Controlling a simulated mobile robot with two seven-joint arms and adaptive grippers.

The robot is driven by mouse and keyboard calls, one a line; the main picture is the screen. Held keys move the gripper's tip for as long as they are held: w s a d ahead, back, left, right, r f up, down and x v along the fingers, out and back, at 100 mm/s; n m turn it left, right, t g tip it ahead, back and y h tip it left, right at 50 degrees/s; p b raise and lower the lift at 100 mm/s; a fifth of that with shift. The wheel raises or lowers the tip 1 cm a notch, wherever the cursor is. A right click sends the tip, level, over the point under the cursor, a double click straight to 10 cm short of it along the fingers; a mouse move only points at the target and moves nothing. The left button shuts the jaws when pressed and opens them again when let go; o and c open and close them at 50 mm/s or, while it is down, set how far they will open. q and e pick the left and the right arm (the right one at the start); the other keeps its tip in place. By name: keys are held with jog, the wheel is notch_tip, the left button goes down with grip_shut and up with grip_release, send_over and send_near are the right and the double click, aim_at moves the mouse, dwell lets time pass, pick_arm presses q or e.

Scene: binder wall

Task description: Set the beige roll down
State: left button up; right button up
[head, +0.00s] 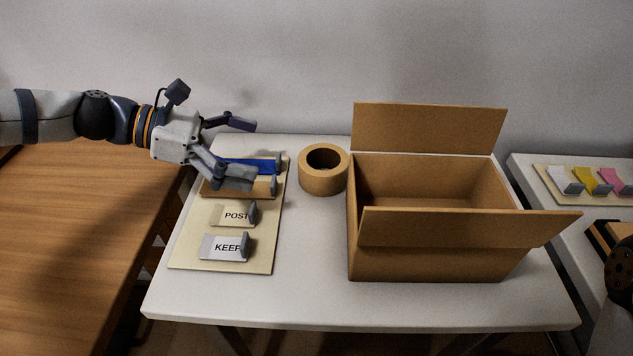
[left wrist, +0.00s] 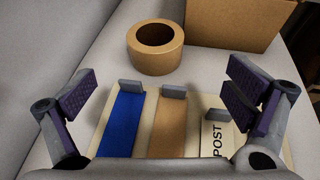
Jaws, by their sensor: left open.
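The beige roll (head: 323,170) stands on the white table (head: 310,285), just left of the cardboard box, with its round hole facing up. It also shows in the left wrist view (left wrist: 155,57), beyond the fingertips. My left gripper (head: 243,154) is open and empty, to the left of the roll and apart from it, above the far end of the label board. Its two spread fingers also show in the left wrist view (left wrist: 165,95). My right gripper is not in view; a dark part at the right edge of the head view seems to be my right arm.
An open cardboard box (head: 430,248) with raised flaps stands right of the roll. A cream board (head: 190,256) holds blue, brown, POST and KEEP labels with small grey clips. A wooden table (head: 60,240) is at left. Another white table at right holds a board with coloured tags (head: 605,180).

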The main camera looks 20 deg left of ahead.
pick_arm(q)
jog(key=b, duration=0.3)
send_near(340, 163)
jog(key=x, duration=0.1)
jog(key=b+x, duration=0.1)
jog(key=x, duration=0.3)
jog(key=shift+s+d+f+b, duration=0.1)
jog(key=shift+s+d+b, duration=0.15)
jog(key=shift+d+b, duration=0.1)
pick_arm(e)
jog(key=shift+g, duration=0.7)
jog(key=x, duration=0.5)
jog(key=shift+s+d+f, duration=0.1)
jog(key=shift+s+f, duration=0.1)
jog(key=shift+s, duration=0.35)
pick_arm(q)
jog(key=c, duration=1.4)
jog(key=shift+r, duration=0.2)
jog(key=shift+n, duration=0.3)
notch_tip(340, 163, up, 28)
jog(key=p, duration=0.7)
jog(key=shift+f+p, duration=0.1)
jog(key=shift+p, duration=0.3)
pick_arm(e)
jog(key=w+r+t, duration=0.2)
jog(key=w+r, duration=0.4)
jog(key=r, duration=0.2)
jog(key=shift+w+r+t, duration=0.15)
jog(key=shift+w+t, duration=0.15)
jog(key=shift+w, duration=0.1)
